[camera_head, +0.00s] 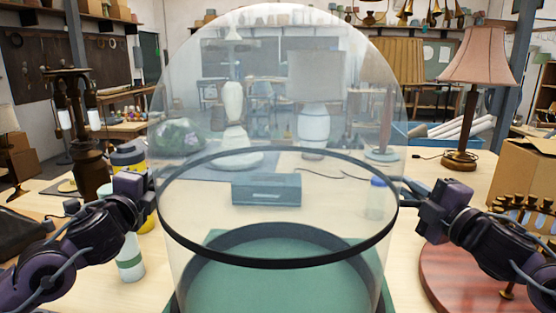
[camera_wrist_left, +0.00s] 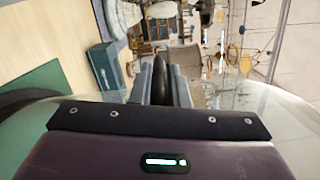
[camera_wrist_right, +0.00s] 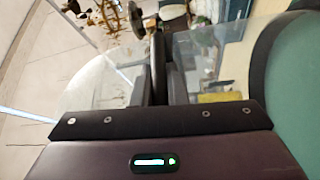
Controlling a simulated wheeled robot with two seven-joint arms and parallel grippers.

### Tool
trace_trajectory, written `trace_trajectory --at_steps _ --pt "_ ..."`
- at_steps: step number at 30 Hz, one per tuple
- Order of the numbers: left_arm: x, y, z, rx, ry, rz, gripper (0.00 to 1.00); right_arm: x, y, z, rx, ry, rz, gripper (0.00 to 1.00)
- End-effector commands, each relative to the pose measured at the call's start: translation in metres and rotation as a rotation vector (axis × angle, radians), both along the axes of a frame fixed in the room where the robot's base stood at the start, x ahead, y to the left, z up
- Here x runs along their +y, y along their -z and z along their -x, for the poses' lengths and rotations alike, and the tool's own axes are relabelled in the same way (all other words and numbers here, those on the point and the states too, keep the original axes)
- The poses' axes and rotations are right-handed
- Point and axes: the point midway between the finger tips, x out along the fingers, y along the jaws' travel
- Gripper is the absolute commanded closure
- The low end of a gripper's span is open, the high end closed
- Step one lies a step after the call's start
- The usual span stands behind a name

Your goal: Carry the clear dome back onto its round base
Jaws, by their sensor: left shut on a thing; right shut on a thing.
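The large clear dome (camera_head: 277,100) fills the middle of the head view, nearly upright, with a black band (camera_head: 277,260) around it. The band looks slightly lower on the right. My left gripper (camera_head: 150,190) is shut on the band at the dome's left side. My right gripper (camera_head: 408,192) is shut on it at the right side. Both wrist views show the dark band between the fingers. Behind and below, seen through the glass, is the round base (camera_head: 280,232), with a dark ring and green floor. The dome's lower edge and any contact with the base cannot be made out.
A blue-grey box (camera_head: 266,190) lies behind the base. A white-green bottle (camera_head: 130,258) and a yellow container (camera_head: 128,158) stand near my left arm. A red-brown round board (camera_head: 455,275) and a cardboard box (camera_head: 525,175) are at right. Lamps (camera_head: 470,100) stand farther back.

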Motion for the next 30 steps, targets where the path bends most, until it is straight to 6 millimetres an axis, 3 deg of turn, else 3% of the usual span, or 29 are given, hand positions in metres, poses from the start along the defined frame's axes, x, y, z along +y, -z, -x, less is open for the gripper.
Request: trace_trajectory --at_steps 30 --pt "0.0009 -0.0029 0.0001 -0.003 -0.001 -0.003 1.0 -0.0007 -0.0038 0.0003 -0.006 0.001 -0.002 1.0"
